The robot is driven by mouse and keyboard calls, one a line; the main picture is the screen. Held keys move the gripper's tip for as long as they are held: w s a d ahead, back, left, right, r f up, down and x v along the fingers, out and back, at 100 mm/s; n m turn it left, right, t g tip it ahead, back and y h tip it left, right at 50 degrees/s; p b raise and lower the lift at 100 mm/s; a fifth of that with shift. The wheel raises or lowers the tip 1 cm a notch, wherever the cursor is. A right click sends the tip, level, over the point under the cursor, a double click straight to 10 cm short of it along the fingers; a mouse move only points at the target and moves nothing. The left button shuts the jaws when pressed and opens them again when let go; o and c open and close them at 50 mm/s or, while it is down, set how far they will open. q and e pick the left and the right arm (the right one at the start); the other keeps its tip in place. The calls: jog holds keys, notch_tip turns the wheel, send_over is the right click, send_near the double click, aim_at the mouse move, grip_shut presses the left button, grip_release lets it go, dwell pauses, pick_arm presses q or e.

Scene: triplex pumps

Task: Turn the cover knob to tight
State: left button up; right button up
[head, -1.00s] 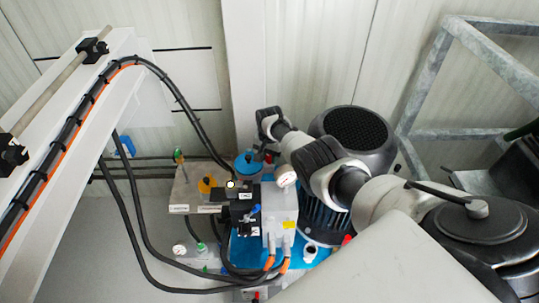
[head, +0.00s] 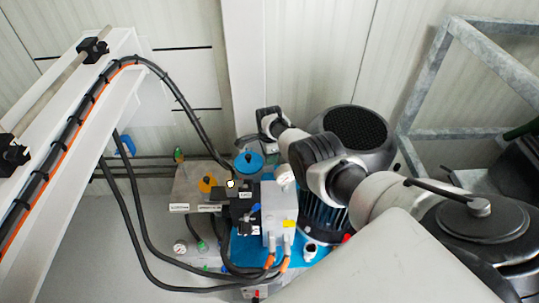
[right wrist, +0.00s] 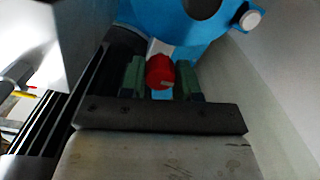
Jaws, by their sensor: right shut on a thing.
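A red knob (right wrist: 159,72) sits between the two green-padded fingers of my right gripper (right wrist: 159,80) in the right wrist view. The fingers are shut on it from both sides. A pale piece shows just behind the knob, and beyond it is a blue body (right wrist: 170,22) with a dark round opening. In the head view my right arm reaches in from the right, with its wrist end (head: 269,121) behind the round blue cap (head: 248,162). The fingers and the red knob cannot be made out there. I cannot read the knob's turn or any marking. My left gripper is out of view.
A large dark motor (head: 355,140) stands close beside my right arm. A grey box with a gauge (head: 284,175), black valves and orange-ended hoses crowd the pump. A white beam (head: 75,130) carries cables at left. A metal frame (head: 440,85) stands at right.

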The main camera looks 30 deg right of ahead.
jog(key=shift+m, duration=0.5)
jog(key=o, duration=0.9)
jog(key=shift+r, duration=0.1)
notch_tip(320, 180, up, 11)
jog(key=p, duration=0.7)
